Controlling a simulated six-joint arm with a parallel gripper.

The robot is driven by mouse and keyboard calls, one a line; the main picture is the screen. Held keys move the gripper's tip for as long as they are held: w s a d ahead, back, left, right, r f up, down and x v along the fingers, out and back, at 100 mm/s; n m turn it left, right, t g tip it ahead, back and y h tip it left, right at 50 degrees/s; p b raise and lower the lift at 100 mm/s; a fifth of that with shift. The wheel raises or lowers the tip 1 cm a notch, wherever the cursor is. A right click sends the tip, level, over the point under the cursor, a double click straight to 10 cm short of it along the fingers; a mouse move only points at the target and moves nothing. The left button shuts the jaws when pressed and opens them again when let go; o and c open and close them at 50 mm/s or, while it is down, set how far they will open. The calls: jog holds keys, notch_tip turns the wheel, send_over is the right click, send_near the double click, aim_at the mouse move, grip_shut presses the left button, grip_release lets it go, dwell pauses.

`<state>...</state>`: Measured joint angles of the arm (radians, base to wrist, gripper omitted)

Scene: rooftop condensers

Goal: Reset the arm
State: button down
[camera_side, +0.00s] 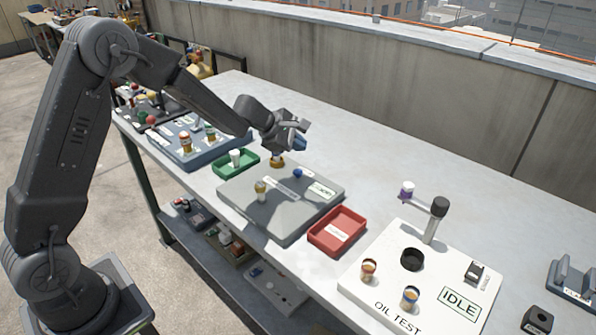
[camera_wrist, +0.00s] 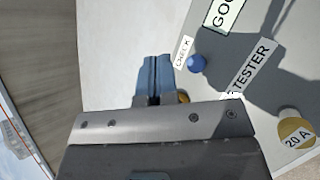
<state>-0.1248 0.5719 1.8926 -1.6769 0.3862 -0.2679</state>
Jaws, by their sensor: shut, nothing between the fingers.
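My gripper (camera_side: 299,143) hangs in the air above the far edge of the grey tester board. In the wrist view its blue fingers (camera_wrist: 154,76) are together with nothing between them. The grey tester board (camera_side: 278,222) lies on the table below and in front of it. The board has a blue button (camera_side: 298,173), which also shows in the wrist view (camera_wrist: 197,63), and a green-framed label reading GOO, partly cut off. A brass-coloured piece marked 20 A (camera_wrist: 296,132) stands on the board. Another brass piece (camera_side: 277,162) shows just below my gripper, partly hidden.
A green tray (camera_side: 219,168) holding a white-topped piece and a blue-grey board (camera_side: 190,157) are to the left. A red tray (camera_side: 354,231) and the white oil test panel (camera_side: 377,267), showing IDLE, are to the right. The table behind the tester is clear, up to a concrete parapet (camera_side: 420,110).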

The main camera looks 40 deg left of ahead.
dwell(0.5)
jog(key=s+d+r+m+g+h, duration=0.1)
jog(key=s+d+r+m, duration=0.45)
jog(key=s+r, duration=0.25)
jog(key=s+d+r+m+g+h, duration=0.1)
jog(key=s+d+r+m, duration=0.3)
jog(key=s+r+m, duration=0.3)
jog(key=s+a+m+y, duration=0.1)
jog(key=s+m+y, duration=0.1)
jog(key=s, duration=0.5)
jog(key=s+a+m+y, duration=0.1)
jog(key=s+m+y, duration=0.1)
jog(key=s+m, duration=0.2)
jog(key=s+a+f+m+y, duration=0.1)
jog(key=s+m, duration=0.2)
jog(key=s, duration=0.7)
jog(key=shift+a+m+g+y, duration=0.3)
jog(key=shift+m+g+y, duration=0.05)
jog(key=shift+g+y, duration=0.05)
